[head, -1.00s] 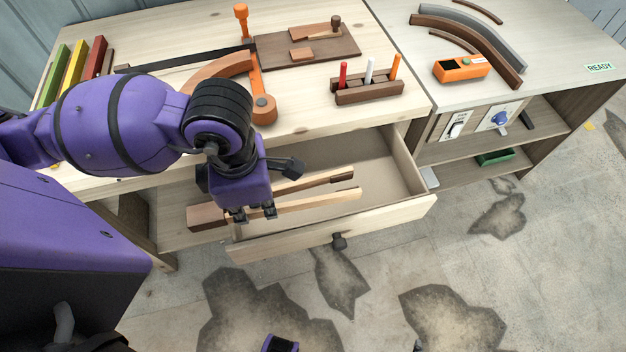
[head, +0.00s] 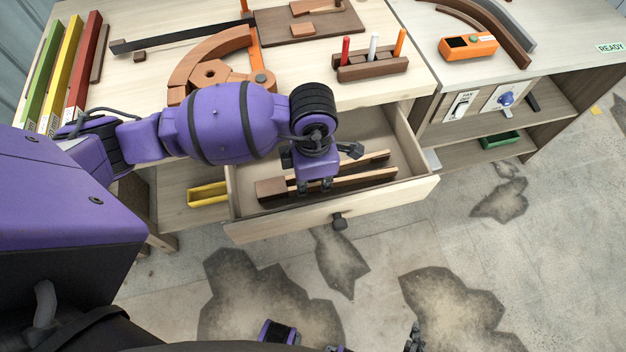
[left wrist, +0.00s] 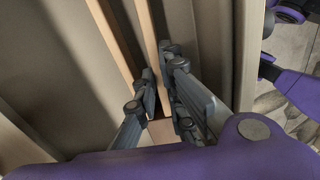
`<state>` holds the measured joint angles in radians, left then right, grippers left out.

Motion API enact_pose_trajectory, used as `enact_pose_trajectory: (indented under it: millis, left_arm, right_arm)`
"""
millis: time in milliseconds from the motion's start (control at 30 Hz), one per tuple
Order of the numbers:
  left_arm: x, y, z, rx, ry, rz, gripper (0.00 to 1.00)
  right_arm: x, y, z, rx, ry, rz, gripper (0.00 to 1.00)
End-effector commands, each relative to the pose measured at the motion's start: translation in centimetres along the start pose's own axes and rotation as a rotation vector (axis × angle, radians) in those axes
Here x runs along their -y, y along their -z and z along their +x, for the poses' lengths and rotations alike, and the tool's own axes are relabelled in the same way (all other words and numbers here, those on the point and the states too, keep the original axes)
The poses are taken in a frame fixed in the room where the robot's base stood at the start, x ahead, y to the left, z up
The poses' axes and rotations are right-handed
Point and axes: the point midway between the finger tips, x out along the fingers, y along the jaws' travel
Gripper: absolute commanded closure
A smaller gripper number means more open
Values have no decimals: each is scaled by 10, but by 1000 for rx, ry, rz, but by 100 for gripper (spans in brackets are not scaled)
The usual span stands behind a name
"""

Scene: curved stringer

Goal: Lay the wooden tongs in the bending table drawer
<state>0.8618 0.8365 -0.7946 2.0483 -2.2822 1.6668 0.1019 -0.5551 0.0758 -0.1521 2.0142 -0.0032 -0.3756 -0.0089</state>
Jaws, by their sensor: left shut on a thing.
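The wooden tongs (head: 271,189) have a brown block at one end and two long pale arms with dark tips. They lie lengthwise inside the outline of the open bending table drawer (head: 408,188). I cannot tell whether they touch its floor. My left gripper (head: 316,188) is over the drawer, shut on the tongs near the block end and hiding part of them.
The tabletop above the drawer holds a curved wooden form (head: 210,66) and a rack of markers (head: 371,65). A yellow tray (head: 208,194) sits on the shelf left of the drawer. The drawer's right part is empty. The floor in front is clear.

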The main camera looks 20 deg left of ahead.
Motion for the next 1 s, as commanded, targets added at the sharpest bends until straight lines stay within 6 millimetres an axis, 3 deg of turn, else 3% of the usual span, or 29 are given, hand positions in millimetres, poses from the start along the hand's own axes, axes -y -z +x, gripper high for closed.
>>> enact_pose_trajectory:
  millis: [400, 433, 567, 867, 1000]
  left_arm:
    - [0, 0, 10, 1, -2, 1, 100]
    - [0, 0, 10, 1, -1, 1, 90]
    - [0, 0, 9, 1, -2, 1, 73]
    - [-1, 0, 9, 1, -2, 1, 72]
    - [-2, -1, -1, 4, -5, 1, 72]
  right_arm:
    - [1, -2, 1, 1, 0, 1, 100]
    - [1, -1, 1, 0, 0, 1, 100]
    - [1, 0, 1, -1, 0, 1, 100]
    - [0, 1, 1, -3, 0, 1, 100]
    - [0, 4, -1, -7, 0, 1, 100]
